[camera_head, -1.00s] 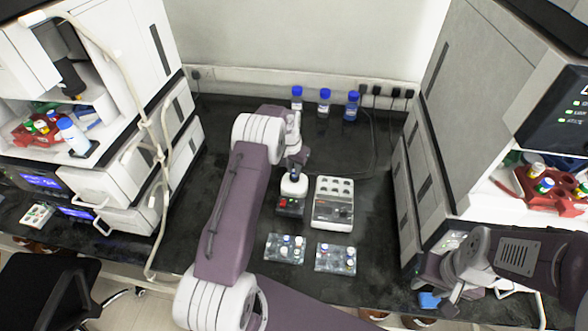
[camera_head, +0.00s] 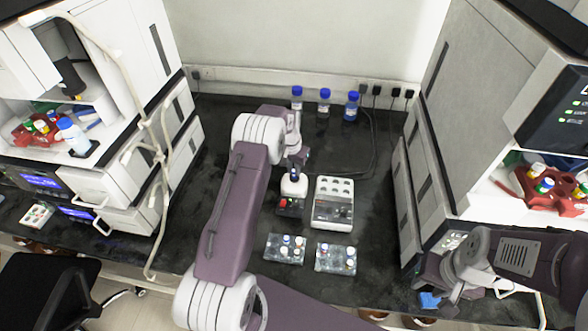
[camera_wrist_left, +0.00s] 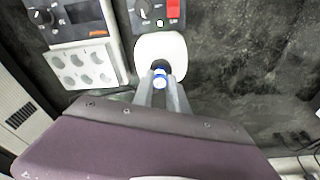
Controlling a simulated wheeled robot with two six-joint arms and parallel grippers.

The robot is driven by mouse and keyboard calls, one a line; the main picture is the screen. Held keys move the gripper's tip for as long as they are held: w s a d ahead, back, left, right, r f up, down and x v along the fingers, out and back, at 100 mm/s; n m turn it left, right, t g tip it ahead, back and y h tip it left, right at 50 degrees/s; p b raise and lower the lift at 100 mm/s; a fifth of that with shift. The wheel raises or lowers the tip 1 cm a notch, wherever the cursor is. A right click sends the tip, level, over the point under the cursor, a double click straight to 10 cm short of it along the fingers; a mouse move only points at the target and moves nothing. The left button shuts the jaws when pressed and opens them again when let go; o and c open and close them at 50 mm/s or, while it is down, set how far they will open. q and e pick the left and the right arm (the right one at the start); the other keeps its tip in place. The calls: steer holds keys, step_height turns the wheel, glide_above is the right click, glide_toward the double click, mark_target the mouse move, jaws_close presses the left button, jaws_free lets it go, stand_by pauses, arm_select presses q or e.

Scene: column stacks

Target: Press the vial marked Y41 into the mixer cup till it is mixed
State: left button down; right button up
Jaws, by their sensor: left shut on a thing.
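The mixer (camera_head: 291,203) stands on the dark bench, with a white rounded top (camera_head: 290,187) and a dark cup opening. In the left wrist view its white top (camera_wrist_left: 148,47) sits straight ahead of the fingers. My left gripper (camera_wrist_left: 160,88) is shut on a blue-capped vial (camera_wrist_left: 160,79), held at the dark cup opening. The vial's lower part is hidden, so I cannot tell how deep it sits, and no Y41 mark is readable. My right gripper (camera_head: 440,296) is at the lower right, away from the mixer; its jaws are unclear.
A grey-white block with round wells (camera_head: 333,203) stands right of the mixer. Two clear racks of small vials (camera_head: 285,249) (camera_head: 336,258) lie in front. Several blue-capped bottles (camera_head: 324,103) stand at the back. Large instruments flank the bench on both sides.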

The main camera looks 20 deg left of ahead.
arm_select(q)
step_height(320, 180, up, 6)
steer(key=p, duration=0.4)
stand_by(0.6)
